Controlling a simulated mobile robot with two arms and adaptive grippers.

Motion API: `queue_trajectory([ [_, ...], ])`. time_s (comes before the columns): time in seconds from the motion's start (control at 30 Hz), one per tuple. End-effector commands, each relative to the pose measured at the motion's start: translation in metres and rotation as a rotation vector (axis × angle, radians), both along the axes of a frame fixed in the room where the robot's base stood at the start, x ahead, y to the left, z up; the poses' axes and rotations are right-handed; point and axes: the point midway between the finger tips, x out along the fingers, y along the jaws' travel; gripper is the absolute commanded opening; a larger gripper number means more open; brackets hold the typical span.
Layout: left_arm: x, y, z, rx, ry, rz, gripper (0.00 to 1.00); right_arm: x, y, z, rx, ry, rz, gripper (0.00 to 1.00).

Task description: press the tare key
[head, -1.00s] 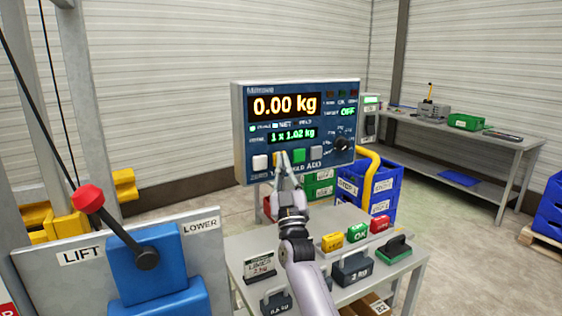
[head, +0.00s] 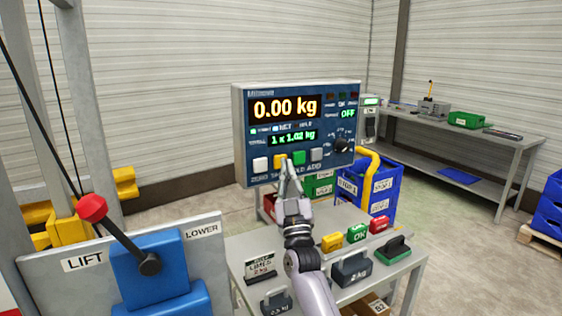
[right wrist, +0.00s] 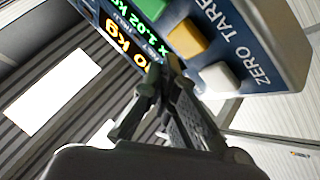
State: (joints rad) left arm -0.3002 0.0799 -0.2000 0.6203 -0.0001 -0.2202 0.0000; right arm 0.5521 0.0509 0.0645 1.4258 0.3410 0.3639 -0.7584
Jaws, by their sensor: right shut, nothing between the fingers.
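The weighing indicator (head: 241,130) is a blue-faced panel reading 0.00 kg, with 1 x 1.02 kg in green below. Its key row holds a white key (head: 260,164), the yellow tare key (head: 281,160), a green key (head: 299,157) and a grey key (head: 317,154). My right gripper (head: 288,168) is shut and empty, its tips at the lower right edge of the yellow key. The right wrist view also shows the yellow key (right wrist: 187,40) beside the closed fingertips (right wrist: 163,66); I cannot tell if they touch it. My left gripper is out of view.
Below the panel a grey table (head: 245,243) carries weights, small coloured blocks and a stamp-like green pad (head: 393,247). A lift/lower lever with a red knob (head: 92,207) stands at left. Blue crates (head: 383,190) and a yellow tube (head: 372,165) are behind the table.

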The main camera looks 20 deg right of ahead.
Motion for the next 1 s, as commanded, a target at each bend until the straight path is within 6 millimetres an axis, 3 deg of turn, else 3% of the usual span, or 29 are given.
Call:
queue_trajectory([
  [0.1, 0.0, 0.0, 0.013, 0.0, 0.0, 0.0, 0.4, -0.013, -0.001, 0.004, 0.001, 0.001, 0.0, 0.0],
  [0.4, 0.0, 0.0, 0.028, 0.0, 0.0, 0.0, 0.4, -0.039, -0.003, 0.002, 0.0, 0.001, -0.001, 0.0],
  [1.0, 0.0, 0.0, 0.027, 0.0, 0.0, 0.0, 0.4, -0.042, -0.003, 0.001, 0.0, 0.0, 0.0, 0.0],
])
